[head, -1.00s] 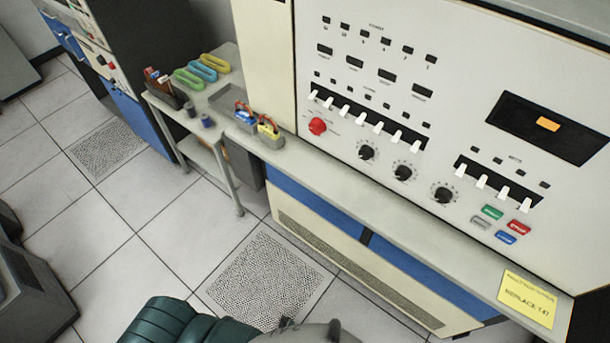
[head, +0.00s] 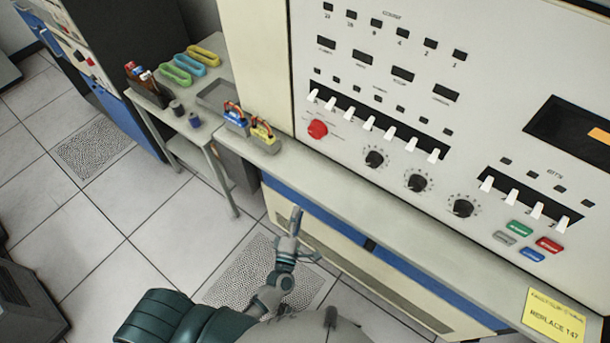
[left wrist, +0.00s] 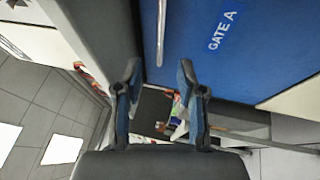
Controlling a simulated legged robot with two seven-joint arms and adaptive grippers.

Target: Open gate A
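Gate A (left wrist: 220,70) is a blue panel with a white-lettered "GATE A" label (left wrist: 222,31) in the left wrist view. A slim metal handle bar (left wrist: 161,32) stands on it. My right gripper is not in view.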

